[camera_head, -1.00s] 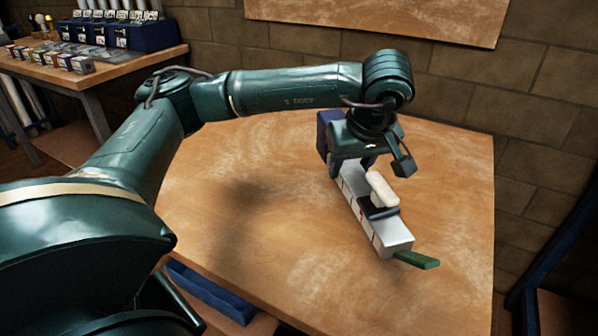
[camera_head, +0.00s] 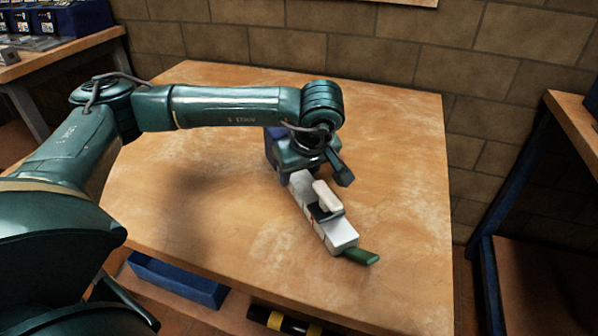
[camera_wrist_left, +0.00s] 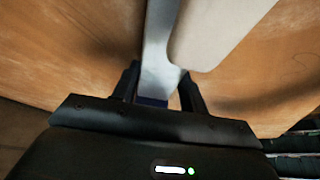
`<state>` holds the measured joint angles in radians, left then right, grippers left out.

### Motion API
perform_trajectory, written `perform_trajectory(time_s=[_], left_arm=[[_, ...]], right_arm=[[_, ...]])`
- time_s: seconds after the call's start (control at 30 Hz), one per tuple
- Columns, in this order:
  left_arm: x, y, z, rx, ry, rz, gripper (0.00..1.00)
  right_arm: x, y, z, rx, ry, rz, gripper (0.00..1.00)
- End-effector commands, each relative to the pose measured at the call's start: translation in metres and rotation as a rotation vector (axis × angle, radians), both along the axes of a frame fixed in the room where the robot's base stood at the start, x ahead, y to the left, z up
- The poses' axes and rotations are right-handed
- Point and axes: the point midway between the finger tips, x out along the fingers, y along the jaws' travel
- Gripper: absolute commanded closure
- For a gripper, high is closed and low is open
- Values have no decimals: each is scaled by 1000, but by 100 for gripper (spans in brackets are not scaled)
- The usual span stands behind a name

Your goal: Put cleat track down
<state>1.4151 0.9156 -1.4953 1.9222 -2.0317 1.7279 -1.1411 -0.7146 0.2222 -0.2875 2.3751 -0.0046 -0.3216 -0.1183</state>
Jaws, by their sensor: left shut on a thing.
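The cleat track (camera_head: 343,237) is a long silver-white bar with a cream cleat (camera_head: 326,195) on a black base on its top and a green piece at its near end. It lies flat over the right half of the wooden table (camera_head: 400,190); I cannot tell whether it touches the top. My left gripper (camera_head: 309,172) is shut on the track towards its far end. In the left wrist view the track (camera_wrist_left: 157,55) runs between the two fingers (camera_wrist_left: 158,92), beside the large pale cleat (camera_wrist_left: 215,28). My right gripper is not in view.
A dark blue block-like part (camera_head: 273,148) shows behind the gripper, partly hidden. The table around the track is clear. A brick wall (camera_head: 380,50) stands behind. A blue-framed shelf (camera_head: 497,215) is at the right, and a blue box (camera_head: 178,280) is below the table's front edge.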

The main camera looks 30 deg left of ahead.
Motion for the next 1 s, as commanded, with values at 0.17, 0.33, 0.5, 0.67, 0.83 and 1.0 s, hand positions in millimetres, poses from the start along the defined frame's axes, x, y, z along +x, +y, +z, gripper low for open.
perform_trajectory(time_s=[0.17, 0.33, 0.5, 0.67, 0.83, 1.0], left_arm=[[0, 0, -3, 0, 0, -1, 56], [0, 0, -2, 0, 0, -1, 42], [0, 0, -2, 0, 0, -1, 35], [0, 0, -1, 0, 0, 0, 35], [-2, -5, 14, -1, -2, -2, 35], [-8, -17, 48, -2, -5, -4, 35]], right_arm=[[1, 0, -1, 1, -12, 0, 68], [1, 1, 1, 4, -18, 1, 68], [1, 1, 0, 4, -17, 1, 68], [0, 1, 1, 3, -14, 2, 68], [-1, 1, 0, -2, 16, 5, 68], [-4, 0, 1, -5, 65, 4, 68]])
